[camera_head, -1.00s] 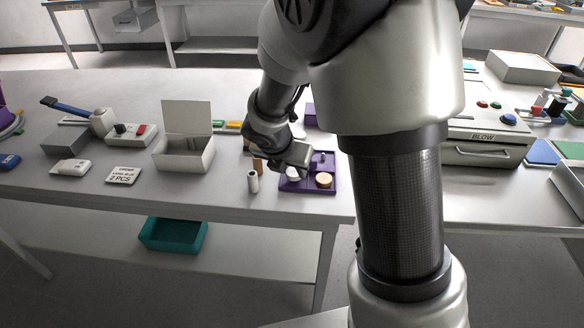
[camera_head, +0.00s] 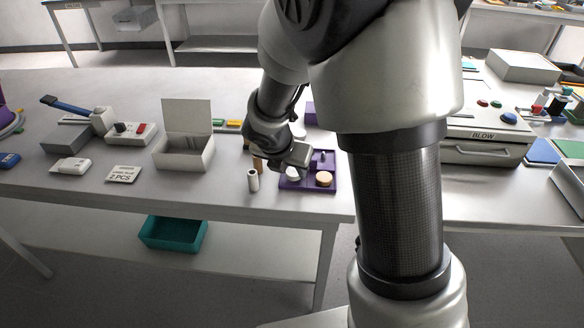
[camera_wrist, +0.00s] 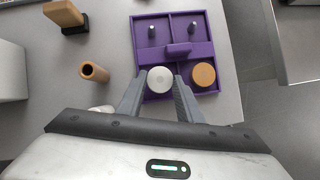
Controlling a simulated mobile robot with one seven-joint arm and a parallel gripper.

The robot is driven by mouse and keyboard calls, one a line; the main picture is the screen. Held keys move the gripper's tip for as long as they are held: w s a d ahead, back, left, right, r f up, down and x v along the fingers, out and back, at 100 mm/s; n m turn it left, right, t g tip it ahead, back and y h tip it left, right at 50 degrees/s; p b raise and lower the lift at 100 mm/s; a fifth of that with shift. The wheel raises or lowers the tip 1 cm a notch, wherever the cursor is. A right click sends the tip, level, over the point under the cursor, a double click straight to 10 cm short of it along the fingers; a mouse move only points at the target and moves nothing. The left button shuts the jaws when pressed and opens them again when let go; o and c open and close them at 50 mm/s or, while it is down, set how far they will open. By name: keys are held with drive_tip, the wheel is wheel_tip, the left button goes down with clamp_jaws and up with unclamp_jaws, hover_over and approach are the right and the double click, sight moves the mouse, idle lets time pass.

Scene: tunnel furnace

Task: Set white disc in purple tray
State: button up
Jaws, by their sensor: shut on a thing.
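The white disc (camera_wrist: 160,79) is between the fingertips of my gripper (camera_wrist: 158,87) in the wrist view. The fingers are shut on its two sides. It is over the front left compartment of the purple tray (camera_wrist: 170,18); whether it touches the tray floor I cannot tell. The tray has low walls, two upright pegs in the rear compartments and a tan disc (camera_wrist: 204,74) in the front right one. In the head view the white disc (camera_head: 292,173) shows below my gripper (camera_head: 295,168), at the left of the tray (camera_head: 330,188).
A hollow tan cylinder (camera_wrist: 93,71) stands left of the tray, with a wooden piece in a black holder (camera_wrist: 65,14) behind it. An open white box (camera_head: 184,152) stands farther left. The table's edge is close to the tray's right side.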

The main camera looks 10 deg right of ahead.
sight(292, 175)
drive_tip(key=shift+f, duration=0.35)
idle(0.5)
drive_tip(key=o, duration=1.4)
drive_tip(key=shift+o, duration=0.2)
drive_tip(key=shift+r, duration=0.1)
drive_tip(key=shift+r+p, duration=3.4)
drive_tip(key=shift+r, duration=0.1)
